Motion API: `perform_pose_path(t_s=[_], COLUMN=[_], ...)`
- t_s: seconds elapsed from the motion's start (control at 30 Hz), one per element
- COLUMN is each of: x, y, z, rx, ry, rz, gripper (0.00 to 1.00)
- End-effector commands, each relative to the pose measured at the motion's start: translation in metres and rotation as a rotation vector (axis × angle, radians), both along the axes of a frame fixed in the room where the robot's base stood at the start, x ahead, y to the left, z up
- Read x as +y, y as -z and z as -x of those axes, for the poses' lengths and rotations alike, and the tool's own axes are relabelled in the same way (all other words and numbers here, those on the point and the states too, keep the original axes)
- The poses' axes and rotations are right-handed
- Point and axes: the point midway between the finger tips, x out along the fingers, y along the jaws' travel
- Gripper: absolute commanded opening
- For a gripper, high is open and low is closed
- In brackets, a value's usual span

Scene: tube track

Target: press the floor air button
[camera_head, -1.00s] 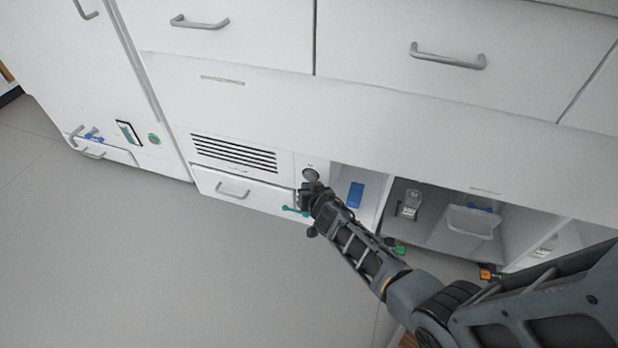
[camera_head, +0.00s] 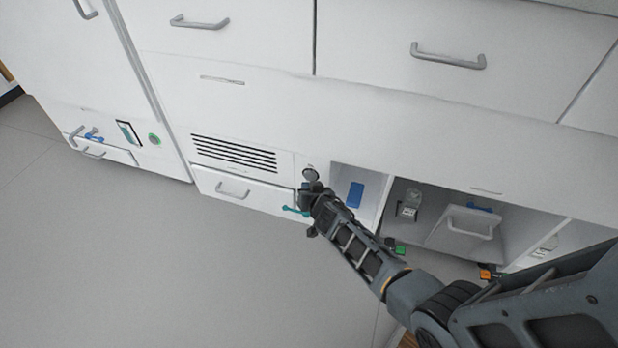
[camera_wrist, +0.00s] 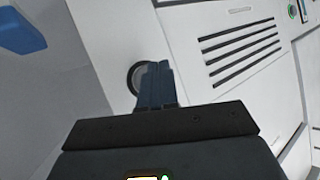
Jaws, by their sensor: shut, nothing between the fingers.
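A round grey button (camera_head: 309,173) with a dark rim sits on the white panel between the vent grille and the open bay. In the wrist view the button (camera_wrist: 136,76) shows beside and behind my fingertips, partly hidden by them. My gripper (camera_head: 311,188) is shut and empty, right in front of the lower part of the button. In the wrist view my gripper (camera_wrist: 157,66) has its dark blue fingers together, overlapping the right side of the button. I cannot tell whether the fingertips touch it.
A vent grille (camera_head: 235,153) and a drawer with a handle (camera_head: 233,192) are left of my gripper. A teal valve handle (camera_head: 294,210) is close below it. A blue block (camera_head: 355,194) is in the open bay to the right. Grey floor (camera_head: 150,270) is clear.

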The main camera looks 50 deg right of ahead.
Motion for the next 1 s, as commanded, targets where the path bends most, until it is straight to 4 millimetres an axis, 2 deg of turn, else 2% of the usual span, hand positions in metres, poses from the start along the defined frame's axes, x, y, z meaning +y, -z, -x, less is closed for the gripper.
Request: perform_pose_path(t_s=[1.0], x=[-0.0095], y=[-0.0004], z=[-0.0034], rx=[0.0], ry=[0.0], rz=[0.0], gripper=[0.0])
